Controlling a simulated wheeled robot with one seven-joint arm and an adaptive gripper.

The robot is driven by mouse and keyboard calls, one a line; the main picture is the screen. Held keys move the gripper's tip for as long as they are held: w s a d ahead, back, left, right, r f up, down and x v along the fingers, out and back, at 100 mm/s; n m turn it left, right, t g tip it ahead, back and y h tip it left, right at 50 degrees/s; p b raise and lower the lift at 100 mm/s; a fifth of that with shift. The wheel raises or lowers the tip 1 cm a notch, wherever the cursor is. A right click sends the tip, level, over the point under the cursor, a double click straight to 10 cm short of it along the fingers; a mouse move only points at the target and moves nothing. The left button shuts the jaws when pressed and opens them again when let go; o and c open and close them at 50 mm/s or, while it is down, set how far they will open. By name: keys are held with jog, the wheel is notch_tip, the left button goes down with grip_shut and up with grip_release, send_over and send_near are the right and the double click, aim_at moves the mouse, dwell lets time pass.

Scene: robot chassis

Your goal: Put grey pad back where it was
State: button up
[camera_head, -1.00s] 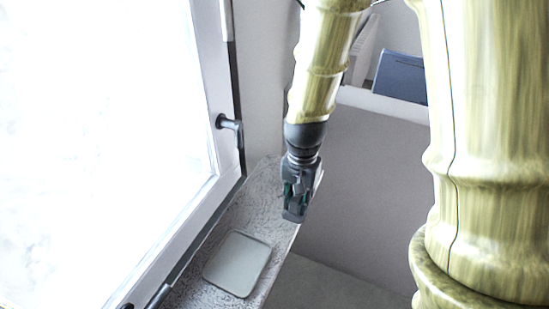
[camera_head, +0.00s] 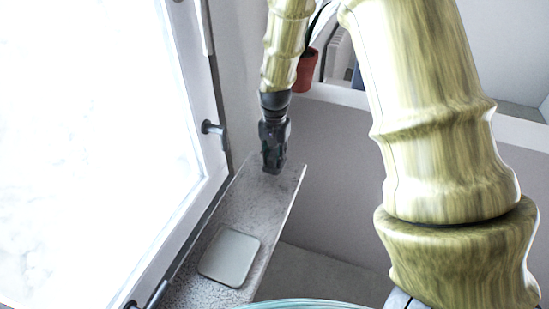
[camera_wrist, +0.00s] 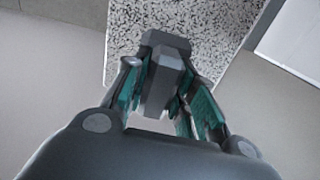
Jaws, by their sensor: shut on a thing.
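A pale grey, rounded-square pad (camera_head: 230,257) lies flat on the near part of the speckled window sill (camera_head: 262,205) in the head view. My gripper (camera_head: 272,166) points down at the far end of the sill, well apart from this pad. In the wrist view my gripper (camera_wrist: 165,85) is shut, with a small dark grey block (camera_wrist: 166,72) between its teal-lined fingers. The fingers partly hide the block, and I cannot tell exactly what it is. The speckled sill shows behind it in the wrist view.
The window frame (camera_head: 189,140) with a dark handle (camera_head: 213,128) borders the sill on the left. A red pot (camera_head: 306,70) stands behind my arm. A glassy teal rim (camera_head: 310,304) shows at the bottom edge. The sill between pad and gripper is clear.

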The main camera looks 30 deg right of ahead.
jog(key=shift+w+f, duration=0.3)
jog(key=shift+w, duration=0.35)
jog(key=shift+w+f+p, duration=0.1)
jog(key=shift+f+p, duration=0.25)
jog(key=shift+s+f+p, duration=0.3)
jog(key=shift+f+p, duration=0.35)
jog(key=shift+f, duration=0.25)
jog(key=shift+w+f, duration=0.2)
jog(key=shift+f, duration=0.3)
jog(key=shift+s+r, duration=0.1)
jog(key=o, duration=0.9)
